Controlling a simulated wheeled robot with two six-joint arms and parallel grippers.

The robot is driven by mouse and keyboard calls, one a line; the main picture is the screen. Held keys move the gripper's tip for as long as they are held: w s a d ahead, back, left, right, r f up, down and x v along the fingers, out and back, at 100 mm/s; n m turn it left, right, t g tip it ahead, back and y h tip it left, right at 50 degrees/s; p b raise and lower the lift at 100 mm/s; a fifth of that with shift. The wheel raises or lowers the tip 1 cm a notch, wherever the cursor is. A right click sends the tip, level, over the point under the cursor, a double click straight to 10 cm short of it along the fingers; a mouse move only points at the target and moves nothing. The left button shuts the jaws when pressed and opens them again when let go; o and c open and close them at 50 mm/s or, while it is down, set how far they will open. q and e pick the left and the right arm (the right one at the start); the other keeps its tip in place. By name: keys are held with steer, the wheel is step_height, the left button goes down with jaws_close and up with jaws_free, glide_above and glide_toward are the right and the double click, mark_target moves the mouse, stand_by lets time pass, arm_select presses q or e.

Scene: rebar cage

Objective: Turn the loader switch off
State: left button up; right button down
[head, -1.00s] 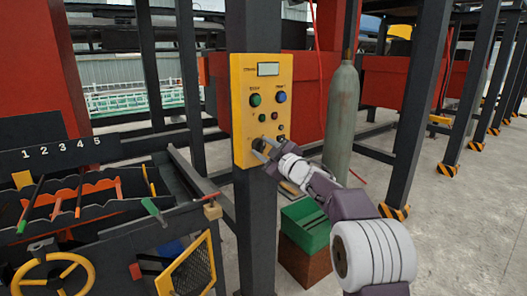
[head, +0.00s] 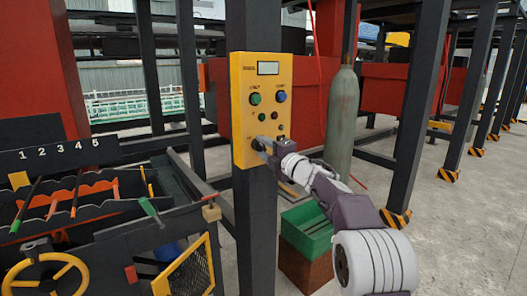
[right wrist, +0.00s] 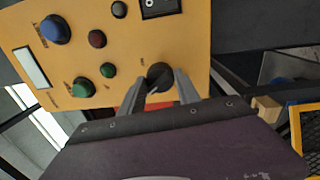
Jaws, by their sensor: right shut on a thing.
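A yellow control panel (head: 240,105) is mounted on a dark post in the head view, and its face also shows in the right wrist view (right wrist: 195,40). A round black knob (right wrist: 160,76) sits near the panel's lower left corner. My right gripper (head: 261,146) is at that knob, which it mostly hides in the head view. In the right wrist view its two fingers (right wrist: 163,88) are shut on the knob from either side. The labels are too small to read. My left gripper is not in view.
The panel also carries a green button (head: 255,98), a blue button (head: 281,96), smaller buttons and a black rocker (right wrist: 158,6). A gas cylinder (head: 341,120) and a green box (head: 305,230) stand to the right. A numbered rack (head: 110,205) stands at the left.

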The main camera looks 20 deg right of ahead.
steer(key=shift+f+n, duration=0.1)
steer(key=shift+n, duration=0.5)
steer(key=c, duration=0.9)
jaws_free()
steer(key=b+v, duration=0.1)
steer(key=v, duration=0.8)
steer(key=shift+b, duration=0.3)
